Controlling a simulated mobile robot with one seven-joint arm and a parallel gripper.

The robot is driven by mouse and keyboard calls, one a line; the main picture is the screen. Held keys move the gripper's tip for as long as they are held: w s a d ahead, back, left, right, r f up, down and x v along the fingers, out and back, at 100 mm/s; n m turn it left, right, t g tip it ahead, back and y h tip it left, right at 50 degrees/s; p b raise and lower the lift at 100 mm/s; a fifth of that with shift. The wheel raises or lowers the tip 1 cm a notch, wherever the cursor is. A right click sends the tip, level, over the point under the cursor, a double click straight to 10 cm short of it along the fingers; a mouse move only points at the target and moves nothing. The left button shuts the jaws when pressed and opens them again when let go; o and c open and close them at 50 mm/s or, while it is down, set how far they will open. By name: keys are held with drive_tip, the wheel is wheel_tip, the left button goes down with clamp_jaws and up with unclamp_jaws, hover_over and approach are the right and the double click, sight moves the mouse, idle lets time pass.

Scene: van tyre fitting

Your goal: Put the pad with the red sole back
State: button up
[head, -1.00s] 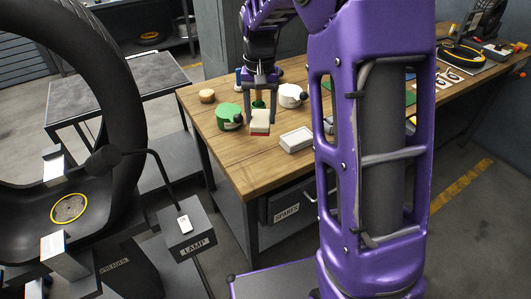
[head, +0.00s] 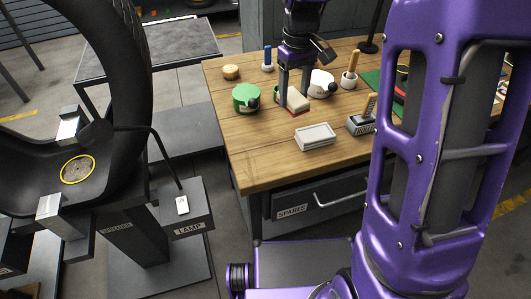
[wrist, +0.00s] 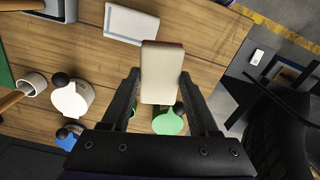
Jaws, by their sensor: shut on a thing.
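My gripper (head: 294,106) is shut on the pad with the red sole (head: 298,102), a cream block with a red underside. The pad is at or just above the wooden bench, between a green pot with a black knob (head: 245,97) and a white pot (head: 321,83). I cannot tell if it touches the wood. In the wrist view the pad (wrist: 162,72) sits between the two dark fingers, with a thin red edge at its top.
A grey box (head: 360,124) is right of the tray. The front left of the bench (head: 260,160) is clear. A tyre (head: 135,60) with a yellow-ringed patch (head: 78,169) stands at left.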

drive_tip(key=s+a+f+n+b, duration=0.2)
drive_tip(key=s+a+n, duration=0.4)
drive_tip(key=n, duration=0.9)
drive_tip(key=shift+n, duration=0.3)
drive_tip(key=f, duration=0.3)
drive_tip(key=a+f, duration=0.1)
drive_tip(key=f, duration=0.2)
drive_tip(key=w+f+b, duration=0.1)
drive_tip(key=f, duration=0.2)
drive_tip(key=shift+a+f, duration=0.2)
drive_tip(key=shift+f, duration=0.2)
drive_tip(key=shift+f, duration=0.2)
drive_tip(key=o, duration=1.2)
drive_tip(key=shift+r, duration=0.1)
